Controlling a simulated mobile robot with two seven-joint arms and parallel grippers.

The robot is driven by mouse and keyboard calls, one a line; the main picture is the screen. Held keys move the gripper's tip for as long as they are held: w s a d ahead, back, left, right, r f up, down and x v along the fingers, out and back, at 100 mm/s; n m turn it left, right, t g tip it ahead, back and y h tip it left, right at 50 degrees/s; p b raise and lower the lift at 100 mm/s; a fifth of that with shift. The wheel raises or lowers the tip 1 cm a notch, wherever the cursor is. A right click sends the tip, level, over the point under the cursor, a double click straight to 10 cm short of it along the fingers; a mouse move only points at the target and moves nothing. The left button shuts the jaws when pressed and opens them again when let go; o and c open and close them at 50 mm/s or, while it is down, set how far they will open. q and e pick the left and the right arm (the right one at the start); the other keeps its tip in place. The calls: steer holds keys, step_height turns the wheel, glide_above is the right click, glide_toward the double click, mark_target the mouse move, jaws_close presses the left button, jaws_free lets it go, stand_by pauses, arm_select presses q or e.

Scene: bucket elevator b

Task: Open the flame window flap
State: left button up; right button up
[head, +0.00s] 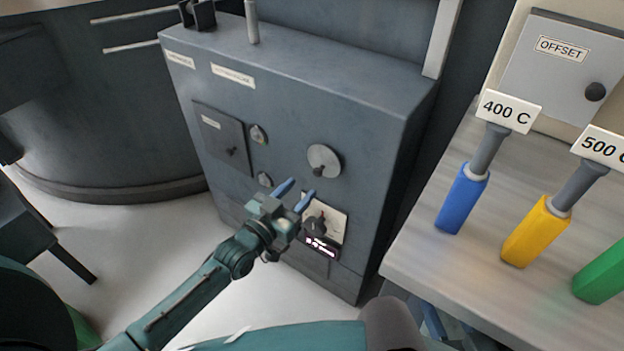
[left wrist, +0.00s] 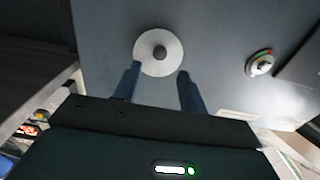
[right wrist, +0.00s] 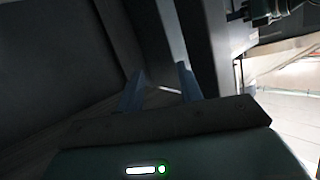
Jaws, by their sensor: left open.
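A pale round disc (head: 323,160) with a dark central knob sits on the front of the grey cabinet (head: 300,85); it looks like the flame window flap, and it lies flat against the panel. In the left wrist view the disc (left wrist: 145,58) is just beyond my fingertips, nearer the left finger. My left gripper (head: 299,190) is open and empty, below and left of the disc, with fingers pointing at the cabinet; it also shows in the left wrist view (left wrist: 157,70). My right gripper (right wrist: 160,70) is open and empty in the right wrist view, away from the disc.
A dial panel (head: 331,215) with a lit display is just below the disc. A square hatch (head: 221,141) and small round indicators are left. A table (head: 430,265) at right holds blue (head: 463,197), yellow (head: 537,230) and green (head: 603,277) handled tools.

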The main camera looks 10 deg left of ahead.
mark_target(316, 173)
arm_select(q)
steer(key=x, duration=0.5)
steer(key=shift+w+d+b, duration=0.2)
steer(key=shift+w+b, duration=0.15)
steer(key=shift+b, duration=0.05)
steer(key=shift+c, duration=0.3)
jaws_close()
